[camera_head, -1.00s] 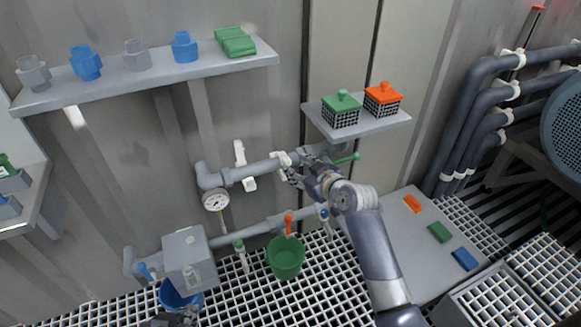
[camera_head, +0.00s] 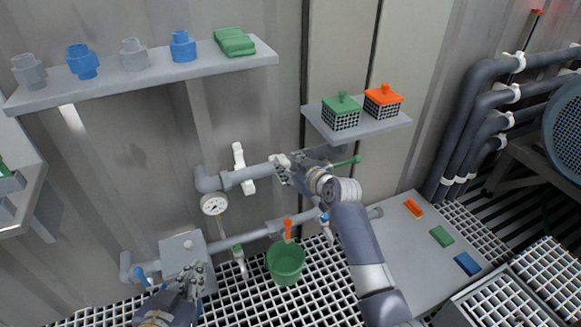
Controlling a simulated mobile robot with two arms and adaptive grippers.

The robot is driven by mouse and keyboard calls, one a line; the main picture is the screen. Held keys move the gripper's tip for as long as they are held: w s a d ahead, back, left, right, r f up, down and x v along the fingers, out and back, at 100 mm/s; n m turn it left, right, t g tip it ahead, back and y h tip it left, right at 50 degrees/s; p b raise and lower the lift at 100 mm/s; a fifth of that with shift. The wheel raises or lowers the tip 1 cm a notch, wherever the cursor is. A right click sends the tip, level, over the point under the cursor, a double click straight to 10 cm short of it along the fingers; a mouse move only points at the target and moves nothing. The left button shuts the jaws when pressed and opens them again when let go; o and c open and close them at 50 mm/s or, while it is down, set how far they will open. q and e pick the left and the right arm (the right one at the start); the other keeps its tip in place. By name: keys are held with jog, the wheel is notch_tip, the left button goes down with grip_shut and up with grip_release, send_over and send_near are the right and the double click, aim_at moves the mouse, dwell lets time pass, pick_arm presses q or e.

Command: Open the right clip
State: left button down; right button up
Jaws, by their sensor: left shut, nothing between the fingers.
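A grey pipe (camera_head: 211,183) runs along the wall. A white clip (camera_head: 243,168) sits on it to the left. My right gripper (camera_head: 285,168) is at the pipe's right part, where a white piece (camera_head: 276,160), apparently the right clip, shows at its fingertips. The gripper covers much of this clip, so I cannot tell if the clip is open or whether the fingers hold it. My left gripper (camera_head: 192,282) is shut and empty, low in front of the grey box (camera_head: 180,248), well away from the clips.
A pressure gauge (camera_head: 214,204) hangs below the pipe. A lower pipe (camera_head: 240,237) carries small coloured valves. A green bucket (camera_head: 286,262) stands on the grating. A green-handled valve (camera_head: 346,162) is right of my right gripper.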

grip_shut()
